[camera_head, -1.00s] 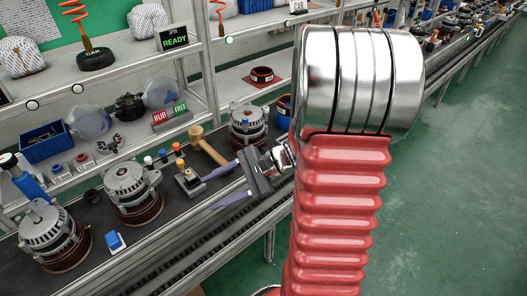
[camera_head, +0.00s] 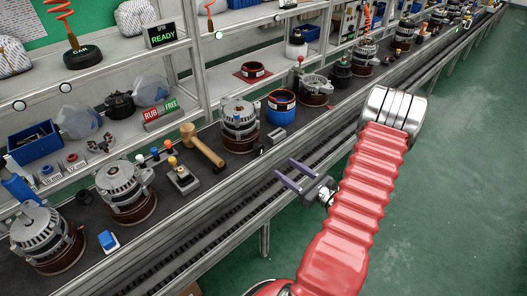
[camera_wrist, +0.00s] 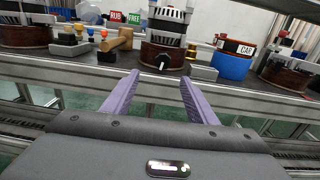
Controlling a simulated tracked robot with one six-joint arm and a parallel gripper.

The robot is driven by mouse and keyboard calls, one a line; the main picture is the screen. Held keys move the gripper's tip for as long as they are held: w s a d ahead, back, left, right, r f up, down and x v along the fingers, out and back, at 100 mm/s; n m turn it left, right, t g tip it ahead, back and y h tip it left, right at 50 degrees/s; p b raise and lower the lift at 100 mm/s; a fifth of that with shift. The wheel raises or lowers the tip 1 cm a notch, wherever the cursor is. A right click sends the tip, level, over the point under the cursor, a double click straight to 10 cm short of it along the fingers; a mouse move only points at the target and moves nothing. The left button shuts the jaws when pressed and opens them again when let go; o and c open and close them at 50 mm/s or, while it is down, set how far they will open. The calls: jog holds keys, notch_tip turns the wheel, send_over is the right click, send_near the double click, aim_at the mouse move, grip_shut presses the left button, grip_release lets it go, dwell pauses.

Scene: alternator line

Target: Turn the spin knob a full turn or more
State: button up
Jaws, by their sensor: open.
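A small black knob with a white pointer mark (camera_wrist: 163,62), likely the spin knob, sits low on the front of an alternator (camera_wrist: 166,25) in the wrist view.
A grey block with a yellow-topped knob (camera_head: 182,177) and a wooden mallet (camera_head: 203,146) lie to the left. A blue-ringed part (camera_head: 281,107) and a small grey block (camera_head: 277,136) are to the right. The metal front rail (camera_wrist: 60,72) runs below the bench edge.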

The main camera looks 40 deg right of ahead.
aim_at(262, 150)
jog(key=shift+s+d+f+h, duration=0.15)
jog(key=shift+d+f+h, duration=0.05)
jog(key=shift+d+h, duration=0.1)
jog(key=w, duration=1.4)
jog(key=shift+a, duration=0.25)
jog(key=shift+s, duration=0.1)
jog(key=shift+c, duration=0.7)
jog(key=c, duration=0.9)
jog(key=shift+d, duration=0.15)
